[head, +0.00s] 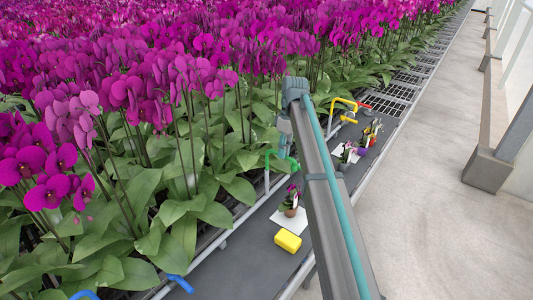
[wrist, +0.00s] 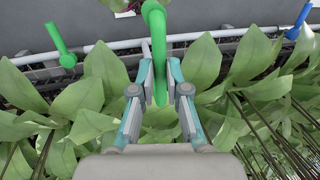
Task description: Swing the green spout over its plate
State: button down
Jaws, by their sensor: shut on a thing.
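The green spout (head: 269,157) stands at the edge of the orchid bed in the head view, bent over at its top. In the wrist view the green spout (wrist: 154,18) runs between the fingers of my gripper (wrist: 160,75), which is shut on it. In the head view my gripper (head: 284,151) is partly hidden by leaves and my arm. A white plate (head: 301,224) with a small potted orchid (head: 290,203) lies on the grey bench, nearer the camera than the spout. A short green handle (wrist: 60,45) is at upper left in the wrist view.
A yellow block (head: 288,241) lies beside the plate. A blue spout piece (head: 180,283) is at the near end. A yellow spout (head: 345,102), a red handle (head: 363,105) and more small pots (head: 363,151) are farther along. Dense orchids (head: 150,90) crowd the left; the aisle is clear.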

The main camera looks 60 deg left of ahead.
jog(key=shift+a, duration=0.1)
jog(key=shift+w, duration=0.1)
jog(key=c, duration=1.2)
grip_release()
jog(key=shift+r, duration=0.1)
jog(key=r, duration=0.2)
jog(key=w+r, duration=0.1)
jog(key=r, duration=0.4)
jog(key=shift+w+a+r, duration=0.1)
jog(key=shift+w+a, duration=0.05)
jog(key=shift+a, duration=0.1)
